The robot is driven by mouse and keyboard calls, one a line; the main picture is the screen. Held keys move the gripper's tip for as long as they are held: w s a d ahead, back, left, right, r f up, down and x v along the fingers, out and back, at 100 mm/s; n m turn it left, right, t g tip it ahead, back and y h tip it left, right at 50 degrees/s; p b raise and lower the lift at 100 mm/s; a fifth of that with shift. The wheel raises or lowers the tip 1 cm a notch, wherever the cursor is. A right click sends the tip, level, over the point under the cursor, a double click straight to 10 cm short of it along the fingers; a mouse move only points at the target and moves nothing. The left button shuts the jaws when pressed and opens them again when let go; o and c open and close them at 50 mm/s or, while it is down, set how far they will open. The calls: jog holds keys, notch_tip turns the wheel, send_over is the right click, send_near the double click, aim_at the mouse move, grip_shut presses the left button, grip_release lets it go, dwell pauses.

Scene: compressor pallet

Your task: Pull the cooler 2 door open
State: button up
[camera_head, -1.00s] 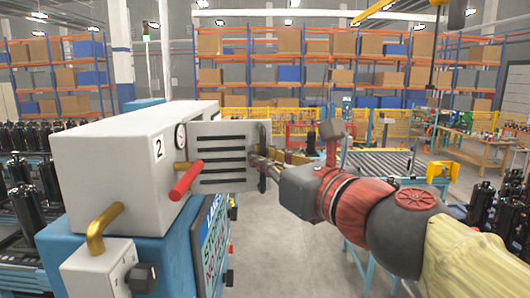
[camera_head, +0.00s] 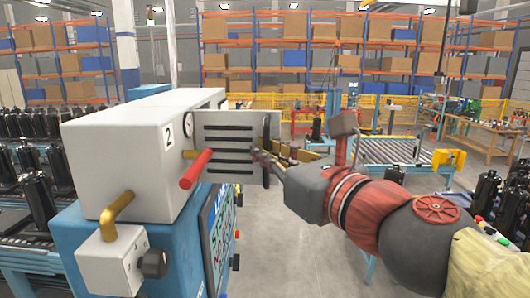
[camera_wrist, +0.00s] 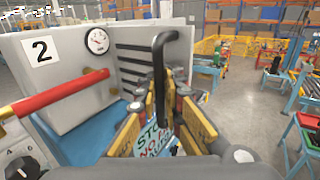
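The cooler 2 unit (camera_head: 130,150) is a white box marked "2" on a blue stand, at the left in the head view. Its door (camera_head: 225,133), a pale panel with dark louvre slots, stands out to the right from the box, swung open. The door also shows in the wrist view (camera_wrist: 130,52) behind the gauge (camera_wrist: 98,41). A black bar handle (camera_head: 267,150) is at the door's outer edge; it stands upright in the wrist view (camera_wrist: 159,75). My gripper (camera_wrist: 168,92) has its yellow-and-black fingers on either side of the handle, closed around it. The exact finger contact is partly hidden.
A red-tipped lever (camera_head: 196,168) juts from the cooler toward me, left of my gripper. A brass pipe (camera_head: 115,206) and valve box (camera_head: 113,260) sit in front. Open floor lies to the right of the door. A roller conveyor (camera_head: 390,150) stands farther back.

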jog(key=shift+o, duration=0.5)
jog(key=shift+d, duration=0.1)
jog(key=v, duration=1.2)
